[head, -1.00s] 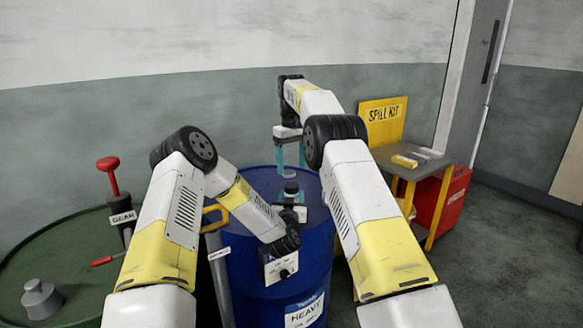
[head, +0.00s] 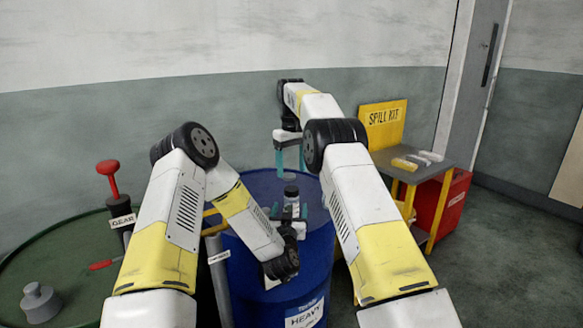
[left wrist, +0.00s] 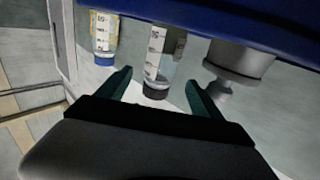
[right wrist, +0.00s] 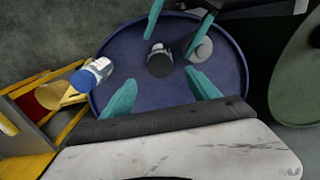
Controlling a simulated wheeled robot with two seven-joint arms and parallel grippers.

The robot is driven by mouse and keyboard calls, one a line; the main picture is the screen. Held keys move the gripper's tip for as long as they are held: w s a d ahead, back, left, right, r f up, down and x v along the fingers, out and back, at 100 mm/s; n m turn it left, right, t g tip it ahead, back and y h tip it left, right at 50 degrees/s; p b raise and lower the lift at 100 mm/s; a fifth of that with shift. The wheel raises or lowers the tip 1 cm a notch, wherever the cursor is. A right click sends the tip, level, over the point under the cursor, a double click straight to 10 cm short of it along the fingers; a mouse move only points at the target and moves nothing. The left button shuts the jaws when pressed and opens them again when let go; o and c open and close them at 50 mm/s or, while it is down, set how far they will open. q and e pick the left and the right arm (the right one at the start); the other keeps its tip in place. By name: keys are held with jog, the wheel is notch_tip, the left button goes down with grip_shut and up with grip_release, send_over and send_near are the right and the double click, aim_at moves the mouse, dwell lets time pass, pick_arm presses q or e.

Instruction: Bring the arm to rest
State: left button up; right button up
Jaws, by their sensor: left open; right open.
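A small clear bottle with a dark cap (head: 291,191) stands upright on the blue drum (head: 262,180). The bottle also shows in the left wrist view (left wrist: 158,60), upside down there, and from above in the right wrist view (right wrist: 160,62). My left gripper (left wrist: 160,88) is open around the bottle, with a visible gap to each finger. My right gripper (head: 290,158) is open and empty above the drum, pointing down. Its fingers also show in the right wrist view (right wrist: 163,92). My left wrist partly hides the drum's front in the head view.
A grey cylindrical fitting (right wrist: 200,48) stands on the drum close to my left fingers. A blue-capped bottle (right wrist: 90,75) is beside the drum's rim, near the yellow frame. A green drum (head: 75,255) with a red-handled pump (head: 108,175) stands left; a spill kit stand (head: 425,165) stands right.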

aim_at(291, 194)
pick_arm(q)
jog(key=shift+s, duration=0.65)
pick_arm(e)
jog(key=shift+r, duration=0.1)
